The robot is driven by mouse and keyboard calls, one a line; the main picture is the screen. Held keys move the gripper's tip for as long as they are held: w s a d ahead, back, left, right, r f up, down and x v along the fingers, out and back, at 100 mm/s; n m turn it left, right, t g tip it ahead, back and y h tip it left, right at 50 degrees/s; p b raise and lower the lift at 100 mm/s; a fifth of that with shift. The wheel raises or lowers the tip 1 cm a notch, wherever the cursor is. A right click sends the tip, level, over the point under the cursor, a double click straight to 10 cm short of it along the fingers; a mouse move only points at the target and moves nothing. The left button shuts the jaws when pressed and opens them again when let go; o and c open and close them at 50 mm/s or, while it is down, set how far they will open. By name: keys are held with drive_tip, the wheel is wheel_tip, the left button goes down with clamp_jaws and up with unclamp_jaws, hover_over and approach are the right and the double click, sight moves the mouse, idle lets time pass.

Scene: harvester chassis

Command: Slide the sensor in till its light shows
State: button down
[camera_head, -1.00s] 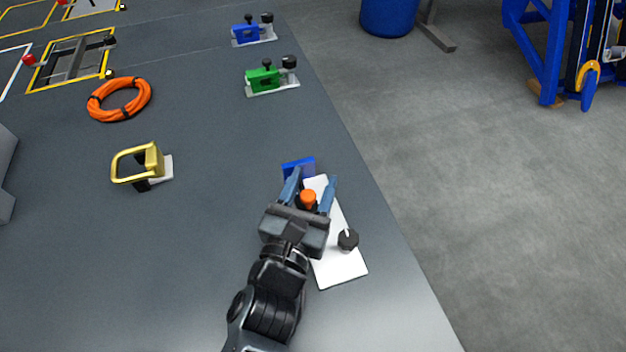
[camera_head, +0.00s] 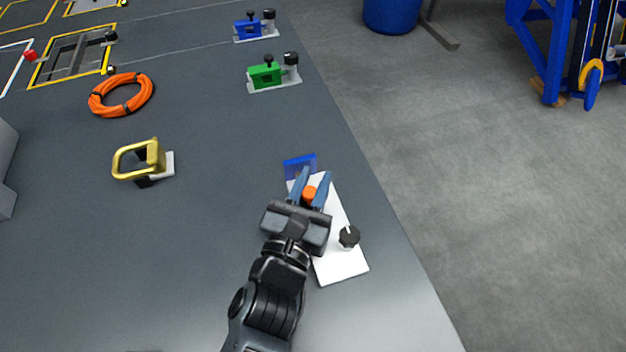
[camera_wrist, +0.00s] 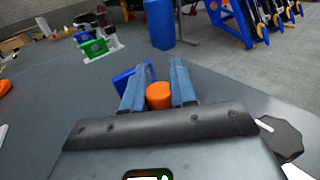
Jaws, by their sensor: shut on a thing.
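The orange sensor (camera_head: 309,193) sits between the blue fingers of my gripper (camera_head: 313,187), over a white plate. The wrist view also shows the orange sensor (camera_wrist: 159,95) between the fingertips of my gripper (camera_wrist: 158,88). The jaws are shut on it. A blue block (camera_head: 300,163) stands at the far end of the white plate (camera_head: 342,266), just beyond the fingertips; part of it shows in the wrist view (camera_wrist: 122,80). A black knob (camera_head: 349,236) stands on the plate's right side.
A gold bracket (camera_head: 140,160) stands to the left, with an orange cable coil (camera_head: 121,95) behind it. Green (camera_head: 265,75) and blue (camera_head: 248,28) fixtures stand farther back. The bench's right edge runs close beside the plate. The bench between bracket and plate is clear.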

drive_tip(key=shift+w+r+b, duration=0.15)
drive_tip(key=shift+r+b, duration=0.15)
drive_tip(key=shift+r, duration=0.05)
drive_tip(key=c, duration=0.9)
unclamp_jaws()
drive_tip(key=shift+f, duration=0.1)
